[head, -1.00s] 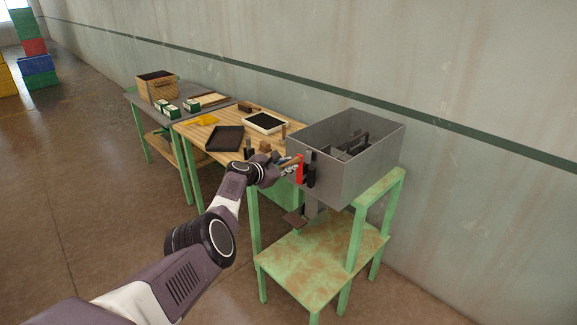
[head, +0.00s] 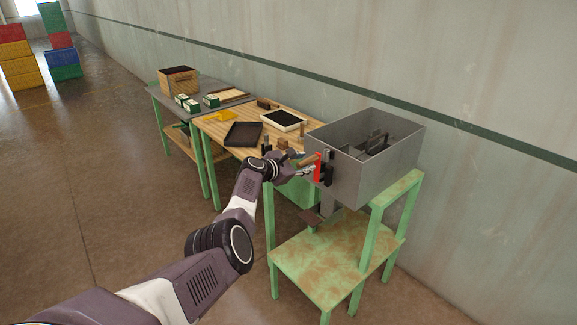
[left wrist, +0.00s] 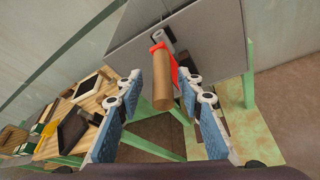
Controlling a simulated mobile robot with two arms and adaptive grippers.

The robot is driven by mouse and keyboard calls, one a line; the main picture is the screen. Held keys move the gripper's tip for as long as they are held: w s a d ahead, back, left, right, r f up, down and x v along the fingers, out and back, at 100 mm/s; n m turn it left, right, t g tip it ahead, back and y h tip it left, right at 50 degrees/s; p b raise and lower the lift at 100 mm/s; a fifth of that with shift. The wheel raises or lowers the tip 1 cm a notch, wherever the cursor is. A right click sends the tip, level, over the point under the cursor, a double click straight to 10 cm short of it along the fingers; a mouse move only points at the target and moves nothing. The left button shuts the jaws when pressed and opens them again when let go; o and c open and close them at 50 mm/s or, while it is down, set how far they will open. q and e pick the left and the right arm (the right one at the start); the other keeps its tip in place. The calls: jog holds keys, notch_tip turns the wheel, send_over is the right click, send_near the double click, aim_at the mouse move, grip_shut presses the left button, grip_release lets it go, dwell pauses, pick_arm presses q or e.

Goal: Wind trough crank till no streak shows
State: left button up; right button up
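The grey metal trough (head: 345,165) stands on a green frame at the right in the head view. Its red crank arm (head: 318,166) is on the side facing my left arm, with a wooden handle (head: 306,161) sticking out. My left gripper (head: 301,165) is at this handle. In the left wrist view the handle (left wrist: 162,88) lies between the spread blue finger pads (left wrist: 160,115), with gaps on both sides. The red crank arm (left wrist: 166,45) meets the trough wall (left wrist: 200,40) behind it. The trough's inside is mostly hidden, so I cannot see any streak. My right gripper is out of view.
A wooden-topped table (head: 225,128) with a black tray (head: 243,134) and a white-framed tray (head: 284,120) stands left of the trough. A grey table behind holds a wooden box (head: 178,82) and green boxes. A rusty green shelf (head: 335,255) is below the trough.

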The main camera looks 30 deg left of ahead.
pick_arm(q)
jog(key=shift+v, duration=0.95)
jog(key=v, duration=0.9)
jog(key=shift+s, duration=0.2)
jog(key=shift+r, duration=0.1)
